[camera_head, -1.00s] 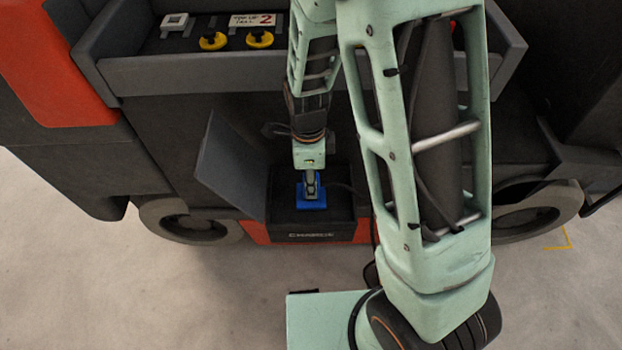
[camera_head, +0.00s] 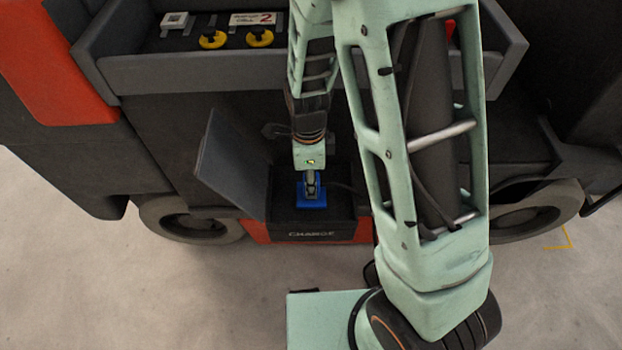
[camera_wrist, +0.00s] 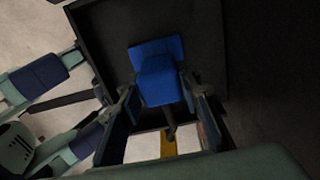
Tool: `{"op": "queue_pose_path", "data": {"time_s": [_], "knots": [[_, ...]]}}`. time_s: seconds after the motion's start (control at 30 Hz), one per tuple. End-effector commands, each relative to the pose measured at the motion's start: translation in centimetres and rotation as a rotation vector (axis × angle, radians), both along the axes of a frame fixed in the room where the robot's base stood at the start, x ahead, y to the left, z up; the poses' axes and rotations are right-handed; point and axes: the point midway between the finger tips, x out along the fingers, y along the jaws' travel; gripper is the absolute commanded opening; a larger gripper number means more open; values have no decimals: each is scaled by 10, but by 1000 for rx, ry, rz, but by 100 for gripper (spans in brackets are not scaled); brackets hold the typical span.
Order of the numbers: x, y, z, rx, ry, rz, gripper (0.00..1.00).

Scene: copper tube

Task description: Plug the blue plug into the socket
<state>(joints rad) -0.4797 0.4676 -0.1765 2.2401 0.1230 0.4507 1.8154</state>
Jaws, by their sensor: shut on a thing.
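The blue plug (camera_head: 312,197) is inside the dark charge box on the vehicle's side, and it also shows in the wrist view (camera_wrist: 158,80). My gripper (camera_head: 312,180) comes down on it from above in the head view. In the wrist view my gripper's two fingers (camera_wrist: 160,100) stand on either side of the plug's body, shut on it. A wider blue part lies beyond the body. The socket itself is not discernible; the plug and gripper may hide it. I cannot tell how far the plug sits in anything.
The charge box (camera_head: 312,229) has an open grey flap (camera_head: 228,165) on its left. A dark cable (camera_head: 348,188) runs right from near the plug. Above is a grey tray (camera_head: 180,75) with yellow knobs (camera_head: 260,39). Pale floor (camera_head: 200,300) lies in front.

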Motion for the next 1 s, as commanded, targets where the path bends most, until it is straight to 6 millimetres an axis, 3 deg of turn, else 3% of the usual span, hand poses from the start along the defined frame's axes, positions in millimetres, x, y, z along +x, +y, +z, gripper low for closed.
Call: {"op": "queue_pose_path", "data": {"time_s": [0.27,0.3,0.5,0.83,1.0], "knots": [[0,0,-7,0,0,0,10],[0,0,-7,0,0,0,32],[0,0,-6,0,0,0,52],[0,0,-3,0,-1,0,52],[1,2,17,2,-5,0,52]]}}
